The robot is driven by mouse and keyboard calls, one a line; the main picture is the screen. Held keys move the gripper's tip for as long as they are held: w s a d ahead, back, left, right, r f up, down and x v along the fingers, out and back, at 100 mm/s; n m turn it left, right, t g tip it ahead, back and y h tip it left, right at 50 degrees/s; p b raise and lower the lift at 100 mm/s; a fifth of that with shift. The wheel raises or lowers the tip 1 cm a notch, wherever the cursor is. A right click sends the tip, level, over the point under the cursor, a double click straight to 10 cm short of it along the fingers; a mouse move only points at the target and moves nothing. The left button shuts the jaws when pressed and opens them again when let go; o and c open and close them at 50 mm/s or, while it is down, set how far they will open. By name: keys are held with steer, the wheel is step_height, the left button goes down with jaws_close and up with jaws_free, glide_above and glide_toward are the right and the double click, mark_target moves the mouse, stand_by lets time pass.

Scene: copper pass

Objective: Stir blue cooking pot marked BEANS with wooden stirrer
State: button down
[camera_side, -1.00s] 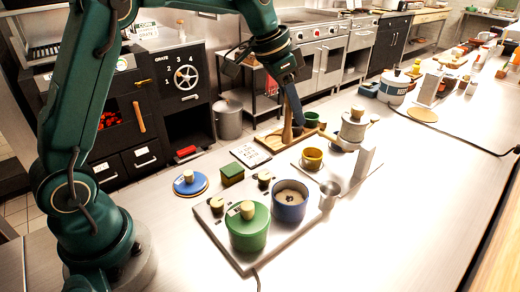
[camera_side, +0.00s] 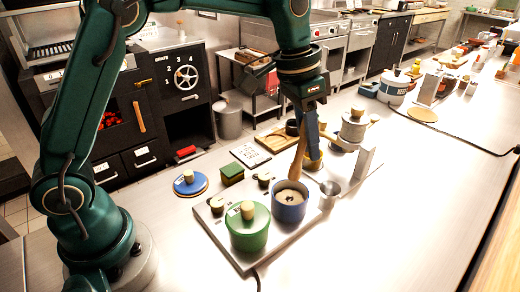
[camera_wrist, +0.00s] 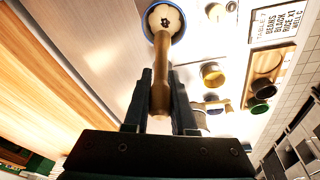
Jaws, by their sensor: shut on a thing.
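The open blue cooking pot (camera_side: 289,207) stands on the hob plate, right of the green pot, with pale contents and a dark spot in the middle. No BEANS mark can be read on it. The pot (camera_wrist: 177,34) also shows at the top of the wrist view. My gripper (camera_side: 312,150) is shut on the wooden stirrer (camera_side: 298,160), which slants down towards the pot. The stirrer (camera_wrist: 162,75) runs from between the fingers to the pot in the wrist view. Its lower end is at the pot's far rim in the side view; I cannot tell whether it touches the contents.
A lidded green pot (camera_side: 248,232) stands beside the blue pot. A metal cup (camera_side: 329,195) is close on the right. The counter's right front is clear.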

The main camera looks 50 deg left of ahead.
steer(key=shift+x, duration=1.05)
steer(key=shift+s+a+f, duration=0.1)
steer(key=shift+s+f, duration=0.1)
steer(key=shift+f, duration=0.9)
steer(key=shift+s+a+f, duration=0.1)
steer(key=shift+s+f, duration=0.15)
steer(key=shift+f, duration=0.9)
steer(key=shift+w, duration=0.15)
